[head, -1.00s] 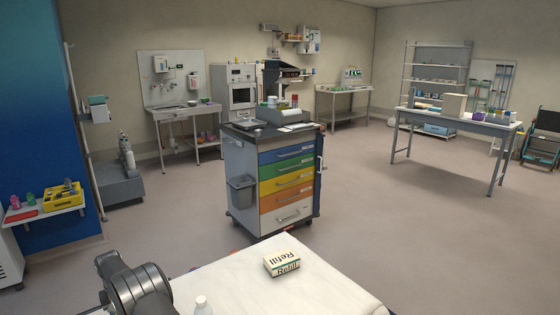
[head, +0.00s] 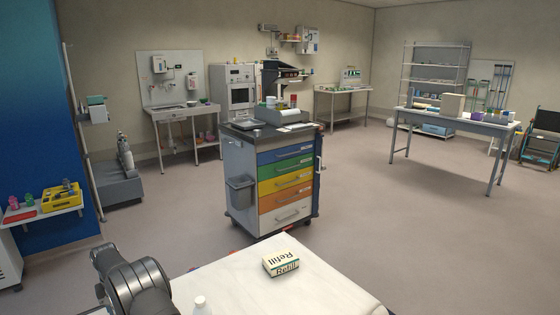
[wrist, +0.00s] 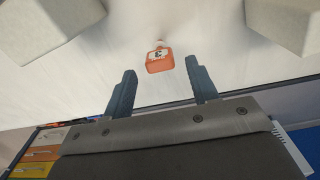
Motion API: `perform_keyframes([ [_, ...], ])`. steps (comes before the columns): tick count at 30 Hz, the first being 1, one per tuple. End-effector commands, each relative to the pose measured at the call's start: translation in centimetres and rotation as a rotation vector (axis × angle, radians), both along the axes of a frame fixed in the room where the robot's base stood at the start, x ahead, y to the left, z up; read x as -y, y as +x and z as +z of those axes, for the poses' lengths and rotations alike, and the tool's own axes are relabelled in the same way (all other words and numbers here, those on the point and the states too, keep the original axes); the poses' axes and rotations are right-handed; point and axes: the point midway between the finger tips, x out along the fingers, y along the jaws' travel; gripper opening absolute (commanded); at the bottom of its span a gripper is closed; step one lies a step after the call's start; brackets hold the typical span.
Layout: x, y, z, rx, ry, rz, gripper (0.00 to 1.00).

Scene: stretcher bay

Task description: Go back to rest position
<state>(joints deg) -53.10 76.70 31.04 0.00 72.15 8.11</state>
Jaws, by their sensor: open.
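My gripper (wrist: 160,68) shows in the wrist view, with its two blue-grey fingers apart and nothing held between them. Beyond the fingertips, a small orange container (wrist: 159,62) with a dark mark on its label is on the pale surface. In the head view only dark links of my arm show at the lower left; the gripper itself is outside that picture.
The white-covered stretcher (head: 325,292) bears a Refill box (head: 281,263) and a white-capped bottle (head: 201,305). A drawer cart (head: 240,168) stands beyond it. Two pale blocks show in the wrist view's upper corners. Open floor lies right of the cart.

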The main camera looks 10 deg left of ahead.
Motion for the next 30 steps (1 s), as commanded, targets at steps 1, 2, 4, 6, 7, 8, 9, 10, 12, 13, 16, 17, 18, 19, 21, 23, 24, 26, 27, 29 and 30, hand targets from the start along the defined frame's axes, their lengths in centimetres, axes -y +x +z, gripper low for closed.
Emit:
perform_keyframes([
  [1, 0.0, 0.0, 1.2, 0.001, 0.001, 0.0, 0.54],
  [2, 0.0, 0.0, 1.7, 0.001, 0.001, 0.0, 0.54],
  [4, 0.0, 0.0, 3.2, 0.001, 0.001, 0.0, 0.54],
  [6, 0.0, 0.0, 4.5, 0.001, 0.001, 0.0, 0.54],
  [7, 0.0, 0.0, 5.2, 0.001, 0.001, 0.0, 0.54],
  [8, 0.0, 0.0, 5.8, 0.001, 0.001, 0.0, 0.54],
  [9, 0.1, -0.1, 4.3, -0.004, -0.005, 0.0, 0.54],
  [10, 0.1, -0.1, 3.6, -0.004, -0.005, 0.0, 0.54],
  [12, 0.1, -0.1, 2.1, -0.004, -0.005, 0.0, 0.54],
  [13, 0.1, -0.1, 1.5, -0.003, -0.004, 0.0, 0.54],
  [16, 0.1, -0.1, -0.4, -0.002, -0.004, 0.0, 0.54],
  [17, 0.1, -0.1, -1.1, -0.002, -0.004, 0.0, 0.54],
  [18, 0.1, -0.1, -1.9, -0.002, -0.004, 0.0, 0.54],
  [19, 0.1, -0.1, -2.5, -0.002, -0.004, 0.0, 0.54],
  [21, 0.1, -0.1, -3.9, -0.002, -0.004, 0.0, 0.54],
  [23, 0.1, -0.1, -5.1, -0.002, -0.004, 0.0, 0.54],
  [24, 0.1, -0.1, -5.9, -0.003, -0.004, 0.0, 0.54],
  [26, 0.1, -0.1, -7.1, -0.002, -0.002, 0.0, 0.54],
  [27, -0.1, 0.1, -6.3, 0.002, 0.004, 0.0, 0.54],
  [29, -0.1, 0.1, -4.8, 0.002, 0.004, 0.0, 0.54],
  [30, 0.0, 0.0, -4.0, 0.002, 0.002, 0.0, 0.54],
])
